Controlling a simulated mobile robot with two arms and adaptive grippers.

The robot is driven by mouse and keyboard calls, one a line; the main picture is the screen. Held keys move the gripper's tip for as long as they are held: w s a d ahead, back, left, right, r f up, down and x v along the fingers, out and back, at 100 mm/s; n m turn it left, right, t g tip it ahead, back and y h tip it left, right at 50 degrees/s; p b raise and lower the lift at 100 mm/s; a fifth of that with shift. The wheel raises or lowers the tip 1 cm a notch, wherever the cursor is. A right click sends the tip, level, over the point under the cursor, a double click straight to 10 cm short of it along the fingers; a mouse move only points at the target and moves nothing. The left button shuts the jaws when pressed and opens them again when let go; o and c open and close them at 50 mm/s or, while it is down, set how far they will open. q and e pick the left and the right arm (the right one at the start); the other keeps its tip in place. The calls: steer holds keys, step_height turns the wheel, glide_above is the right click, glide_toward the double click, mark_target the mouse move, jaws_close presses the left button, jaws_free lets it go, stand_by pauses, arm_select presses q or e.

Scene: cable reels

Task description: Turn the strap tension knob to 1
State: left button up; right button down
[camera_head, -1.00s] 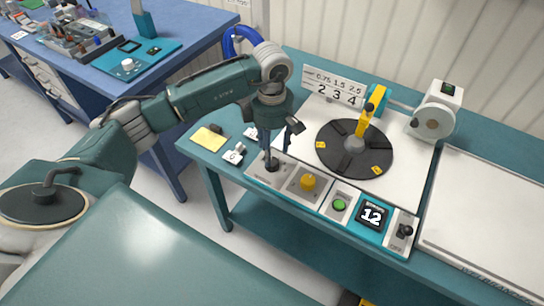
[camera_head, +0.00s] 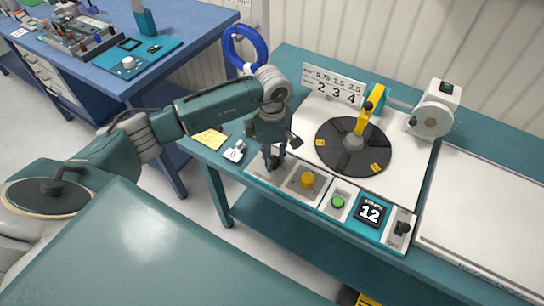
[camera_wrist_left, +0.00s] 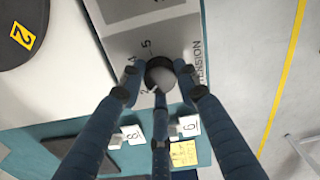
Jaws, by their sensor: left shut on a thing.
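The strap tension knob (camera_wrist_left: 159,74) is a dark round knob on the light panel beside the word TENSION in the left wrist view. Its printed scale (camera_wrist_left: 146,57) partly shows, with 5, 4 and 2 readable. A pale mark on the knob's lower edge is near the 2; its exact setting is hard to read. My left gripper (camera_head: 273,160) is over the panel's left end, its blue fingers shut around the knob. In the head view the gripper mostly hides the knob. My right gripper is out of view.
A black turntable (camera_head: 336,160) with a yellow arm stands behind. Small tags (camera_head: 235,151) lie left of the panel.

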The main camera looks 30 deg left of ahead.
arm_select(q)
steer(key=n+b, duration=0.2)
steer(key=n, duration=0.1)
steer(key=shift+f+n, duration=0.1)
steer(key=shift+n, duration=0.2)
steer(key=n+b, duration=0.2)
steer(key=n, duration=0.2)
steer(key=shift+n, duration=0.3)
stand_by(0.4)
steer(key=o, duration=1.2)
steer(key=shift+c, duration=0.2)
